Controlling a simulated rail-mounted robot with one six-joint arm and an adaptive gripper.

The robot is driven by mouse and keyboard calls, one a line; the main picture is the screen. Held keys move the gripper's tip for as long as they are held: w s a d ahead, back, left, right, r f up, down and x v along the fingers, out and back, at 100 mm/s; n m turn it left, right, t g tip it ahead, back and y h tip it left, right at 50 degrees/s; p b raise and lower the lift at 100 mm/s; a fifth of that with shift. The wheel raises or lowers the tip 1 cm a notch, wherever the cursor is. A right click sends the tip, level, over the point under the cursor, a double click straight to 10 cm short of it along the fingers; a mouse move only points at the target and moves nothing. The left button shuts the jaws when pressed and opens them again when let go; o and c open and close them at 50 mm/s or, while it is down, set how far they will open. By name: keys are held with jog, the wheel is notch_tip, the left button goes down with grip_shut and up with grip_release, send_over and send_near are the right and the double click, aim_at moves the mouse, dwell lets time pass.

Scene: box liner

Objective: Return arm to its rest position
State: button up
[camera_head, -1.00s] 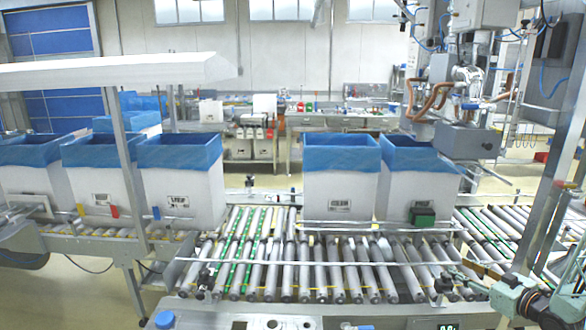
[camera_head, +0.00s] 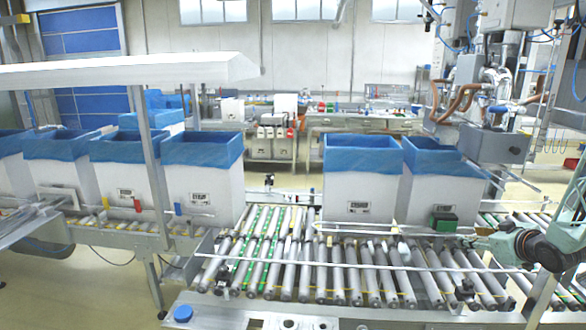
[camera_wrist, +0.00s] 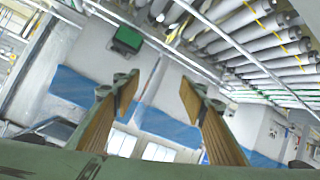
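My arm (camera_head: 540,246) reaches in from the right edge in the head view, over the right end of the roller conveyor. My gripper (camera_wrist: 158,90) shows in the wrist view with its two brown-padded fingers well apart. Nothing is between the fingers. White boxes with blue liners lie beyond it, tilted in that view. The fingertips are hard to make out in the head view.
Two lined boxes, one at left (camera_head: 360,190) and one at right (camera_head: 428,195), stand behind the rollers (camera_head: 330,275). A green device (camera_head: 443,222) sits by the right one. Several lined boxes stand at left near a post (camera_head: 150,150). Machinery (camera_head: 490,100) hangs at upper right.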

jog(key=s+a+r+m+g+h, duration=0.1)
jog(key=s+a+r, duration=0.1)
jog(key=a+r, duration=0.35)
jog(key=s+a+r+g+h, duration=0.1)
jog(key=a+r, duration=0.2)
jog(key=r, duration=0.5)
jog(key=s+a+r+m+g+h, duration=0.1)
jog(key=s+a+r+m+g, duration=0.1)
jog(key=s+a+r, duration=0.85)
jog(key=s+a+g+y, duration=0.1)
jog(key=s+a, duration=0.8)
jog(key=s, duration=0.4)
jog(key=s+a+g+y, duration=0.1)
jog(key=s+a+g, duration=0.1)
jog(key=s+a, duration=0.7)
jog(key=s+a+g+y, duration=0.1)
jog(key=s+a, duration=0.8)
jog(key=s, duration=1)
jog(key=shift+a+m+g, duration=0.15)
jog(key=shift+m+g, duration=0.15)
jog(key=shift+w, duration=0.1)
